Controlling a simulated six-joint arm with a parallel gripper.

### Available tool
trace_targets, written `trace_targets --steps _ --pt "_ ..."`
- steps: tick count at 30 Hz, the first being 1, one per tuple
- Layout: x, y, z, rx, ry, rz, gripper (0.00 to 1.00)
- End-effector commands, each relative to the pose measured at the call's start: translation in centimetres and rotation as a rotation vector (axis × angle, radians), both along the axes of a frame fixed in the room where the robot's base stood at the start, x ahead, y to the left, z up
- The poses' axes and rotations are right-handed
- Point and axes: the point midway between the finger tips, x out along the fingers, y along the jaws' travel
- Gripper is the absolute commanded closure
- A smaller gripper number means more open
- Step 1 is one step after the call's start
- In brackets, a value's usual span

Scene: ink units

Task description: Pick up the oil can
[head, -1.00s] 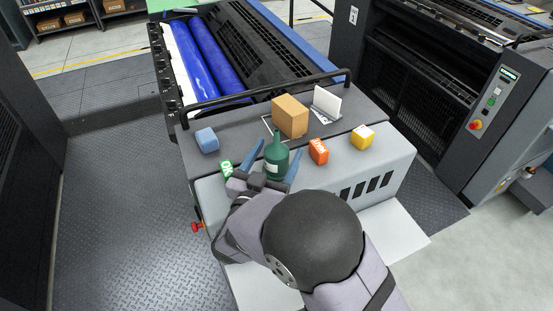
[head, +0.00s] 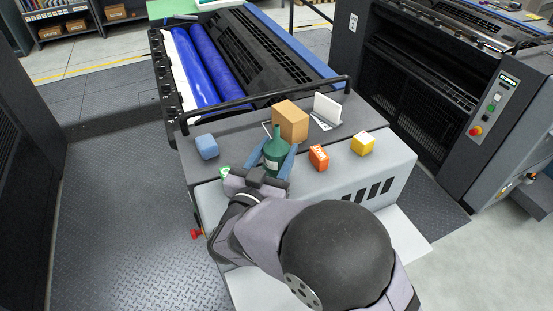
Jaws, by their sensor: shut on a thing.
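The oil can (head: 275,154) is a dark green bottle with a narrow spout and a pale label. It stands roughly upright on the grey top of the press unit, in front of the cardboard box. My gripper (head: 275,160) reaches it from the front, with one blue finger on each side. The fingers are shut on the can's body. Whether the can's base touches the surface is hidden behind my gripper.
A cardboard box (head: 290,122) stands right behind the can. A blue block (head: 207,146) is at left, an orange box (head: 319,158) and a yellow box (head: 363,143) at right. A green-and-white box (head: 225,173) is partly hidden by my gripper. A white card stand (head: 327,108) is behind.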

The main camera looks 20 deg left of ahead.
Motion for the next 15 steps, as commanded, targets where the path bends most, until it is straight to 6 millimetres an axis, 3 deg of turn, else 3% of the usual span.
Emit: trace_targets --steps 6,15 --pt "0.0 0.0 3.7 0.009 -0.005 -0.001 0.87" --pt "0.0 0.0 6.7 0.004 -0.003 0.0 0.87"
